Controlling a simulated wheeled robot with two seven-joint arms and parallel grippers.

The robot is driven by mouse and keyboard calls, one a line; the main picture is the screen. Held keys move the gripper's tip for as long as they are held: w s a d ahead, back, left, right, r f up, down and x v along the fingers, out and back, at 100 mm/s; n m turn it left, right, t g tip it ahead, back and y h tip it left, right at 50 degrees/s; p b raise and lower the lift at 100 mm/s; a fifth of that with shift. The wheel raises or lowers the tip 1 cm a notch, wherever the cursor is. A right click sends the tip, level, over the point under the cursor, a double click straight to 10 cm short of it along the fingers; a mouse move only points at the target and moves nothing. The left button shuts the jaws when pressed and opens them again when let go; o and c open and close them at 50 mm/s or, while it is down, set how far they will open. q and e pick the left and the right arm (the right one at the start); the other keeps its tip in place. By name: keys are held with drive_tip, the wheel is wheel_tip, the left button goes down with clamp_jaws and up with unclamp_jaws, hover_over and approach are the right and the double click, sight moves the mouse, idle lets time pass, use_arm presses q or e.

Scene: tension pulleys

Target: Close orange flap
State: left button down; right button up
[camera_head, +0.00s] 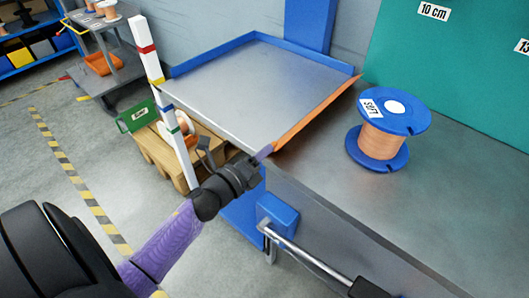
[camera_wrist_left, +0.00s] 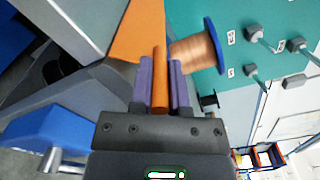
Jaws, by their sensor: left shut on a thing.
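The orange flap (camera_head: 318,110) is a long narrow strip along the right edge of a blue-rimmed metal tray (camera_head: 215,52). It runs from the tray's near corner to its far right corner; its exact tilt is hard to tell. My left gripper (camera_head: 264,152) reaches in from the left and is at the flap's near end. In the left wrist view, the purple fingers of my left gripper (camera_wrist_left: 160,88) are shut on an orange edge of the flap (camera_wrist_left: 159,65), which sits between them. My right gripper is not in view.
A blue spool with copper wire (camera_head: 381,142) stands on the metal table (camera_head: 440,190) right of the flap. A white post with coloured bands (camera_head: 150,55) stands left of the tray. A metal handle bar (camera_head: 310,262) runs along the table's front. A grey cart (camera_head: 110,50) stands behind left.

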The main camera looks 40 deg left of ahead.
use_arm(q)
drive_tip(key=a+n+p, duration=0.1)
drive_tip(key=n, duration=0.2)
drive_tip(key=a+n+p, duration=0.1)
drive_tip(key=n, duration=0.2)
drive_tip(key=a+n+p, duration=0.1)
drive_tip(key=a+n, duration=0.1)
drive_tip(key=shift+w+r+n, duration=0.15)
drive_tip(key=shift+r+n, duration=0.2)
drive_tip(key=shift+n, duration=0.05)
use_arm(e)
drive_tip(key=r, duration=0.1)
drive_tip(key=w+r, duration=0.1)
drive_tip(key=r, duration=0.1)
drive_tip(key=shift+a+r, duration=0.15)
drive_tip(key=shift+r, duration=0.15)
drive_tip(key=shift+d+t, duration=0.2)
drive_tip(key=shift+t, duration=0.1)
